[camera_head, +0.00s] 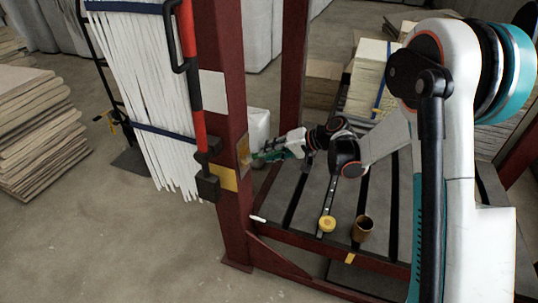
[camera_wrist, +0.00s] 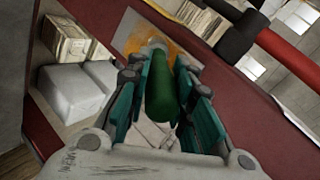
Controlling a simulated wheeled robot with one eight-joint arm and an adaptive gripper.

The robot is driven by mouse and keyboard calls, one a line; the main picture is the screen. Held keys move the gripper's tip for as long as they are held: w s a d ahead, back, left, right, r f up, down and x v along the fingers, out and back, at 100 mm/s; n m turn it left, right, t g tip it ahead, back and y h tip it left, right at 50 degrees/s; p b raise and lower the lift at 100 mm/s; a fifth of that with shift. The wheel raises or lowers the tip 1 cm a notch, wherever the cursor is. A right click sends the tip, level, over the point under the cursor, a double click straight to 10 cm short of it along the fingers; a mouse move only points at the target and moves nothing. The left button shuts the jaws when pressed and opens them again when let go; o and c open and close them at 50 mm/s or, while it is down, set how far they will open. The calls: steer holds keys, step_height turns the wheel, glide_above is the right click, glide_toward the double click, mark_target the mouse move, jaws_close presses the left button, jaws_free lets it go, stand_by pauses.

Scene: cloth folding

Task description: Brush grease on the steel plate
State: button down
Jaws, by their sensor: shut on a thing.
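The steel plate (camera_wrist: 131,32) is fixed to the dark red post, with a patchy orange-brown coating on its face. It shows edge-on in the head view (camera_head: 243,155). My gripper (camera_wrist: 164,75) is shut on the green handle of a brush (camera_wrist: 160,98), which points at the plate. The brush's pale head overlaps the coated area; I cannot tell whether it touches. In the head view my gripper (camera_head: 264,156) is close to the right side of the post, and the brush is mostly hidden. A brown cup (camera_head: 362,230) stands on the slatted platform.
The red post (camera_head: 233,220) rises beside my gripper. A red-and-black tool (camera_head: 190,80) hangs on its left side. A yellow round object (camera_head: 327,223) and a small white stick (camera_head: 258,219) lie near the platform (camera_head: 395,215) edge. White blocks (camera_wrist: 75,90) stand behind the post.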

steer(key=shift+w+d+r+p, duration=0.55)
steer(key=shift+w+d+r, duration=0.55)
steer(key=shift+w+r, duration=1.6)
steer(key=s+a, duration=0.2)
steer(key=s, duration=0.5)
steer(key=shift+a+f+b, duration=0.25)
steer(key=shift+a+b, duration=0.15)
steer(key=shift+b, duration=0.05)
stand_by(2.4)
